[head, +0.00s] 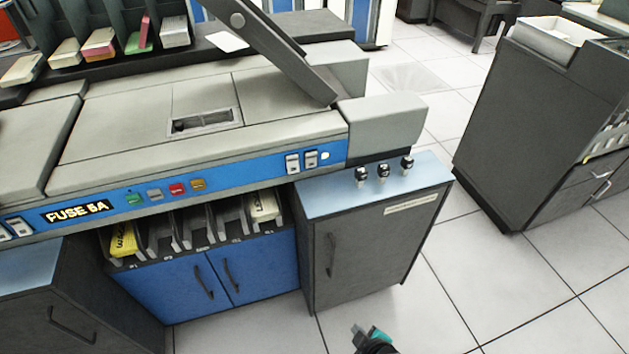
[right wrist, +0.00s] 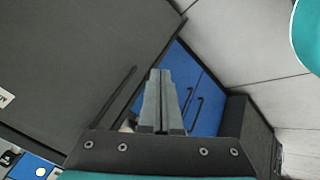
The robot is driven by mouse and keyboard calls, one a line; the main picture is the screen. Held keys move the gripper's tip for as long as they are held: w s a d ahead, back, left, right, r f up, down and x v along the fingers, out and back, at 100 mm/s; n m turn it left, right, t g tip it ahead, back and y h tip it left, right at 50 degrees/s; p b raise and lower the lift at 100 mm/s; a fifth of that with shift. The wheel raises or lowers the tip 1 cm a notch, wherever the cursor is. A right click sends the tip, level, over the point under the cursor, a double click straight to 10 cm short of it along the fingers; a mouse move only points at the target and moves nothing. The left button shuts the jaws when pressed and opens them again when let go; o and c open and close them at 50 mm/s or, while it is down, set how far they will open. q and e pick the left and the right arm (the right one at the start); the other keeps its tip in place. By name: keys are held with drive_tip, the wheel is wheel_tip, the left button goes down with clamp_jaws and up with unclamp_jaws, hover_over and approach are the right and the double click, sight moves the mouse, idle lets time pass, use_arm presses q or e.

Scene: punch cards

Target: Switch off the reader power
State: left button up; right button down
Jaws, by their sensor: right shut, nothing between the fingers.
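The reader is a grey machine with a blue control strip (head: 230,173) along its front. Near the strip's right end are two white rocker switches, a left one (head: 292,163) and a right one (head: 311,159), beside a pale lit lamp (head: 325,156). More white switches (head: 20,227) sit at the strip's left end. The labels are too small to read, so I cannot tell which switch is the reader power. My right gripper (head: 366,333) is low at the bottom edge, in front of the grey cabinet and apart from the strip. Its fingers (right wrist: 160,80) are shut and empty.
Black knobs (head: 383,171) stand on the grey cabinet (head: 365,245). Blue doors (head: 205,280) are below card pockets. Another dark cabinet (head: 545,130) is right; open tiled floor (head: 480,290) lies between.

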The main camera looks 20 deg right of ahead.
drive_tip(key=w+r+n+t+b, duration=0.2)
drive_tip(key=w+r+t+b, duration=0.1)
drive_tip(key=w+r, duration=0.3)
drive_tip(key=w+r+n+t+b, duration=0.3)
drive_tip(key=w+r+b, duration=0.2)
drive_tip(key=w+b, duration=0.1)
drive_tip(key=w+r+n+t+b, duration=0.3)
drive_tip(key=w+r+b, duration=0.1)
drive_tip(key=w+r, duration=0.2)
drive_tip(key=shift+a+r+t+y+b, duration=0.3)
drive_tip(key=shift+a, duration=0.1)
use_arm(q)
drive_tip(key=w+d+r+t+b, duration=0.1)
drive_tip(key=w+b, duration=0.1)
drive_tip(key=w, duration=0.8)
drive_tip(key=shift+d+r+b, duration=0.15)
drive_tip(key=shift+d+b, duration=0.1)
drive_tip(key=shift+b, duration=0.15)
use_arm(e)
wheel_tip(320, 180, up, 7)
drive_tip(key=n+t, duration=0.2)
drive_tip(key=shift+a+f, duration=0.15)
drive_tip(key=shift+a, duration=0.05)
drive_tip(key=shift+w, duration=0.15)
approach(311, 158)
drive_tip(key=w, duration=0.5)
drive_tip(key=shift+r, duration=0.2)
drive_tip(key=shift+w+a+r, duration=0.1)
drive_tip(key=shift+w, duration=0.8)
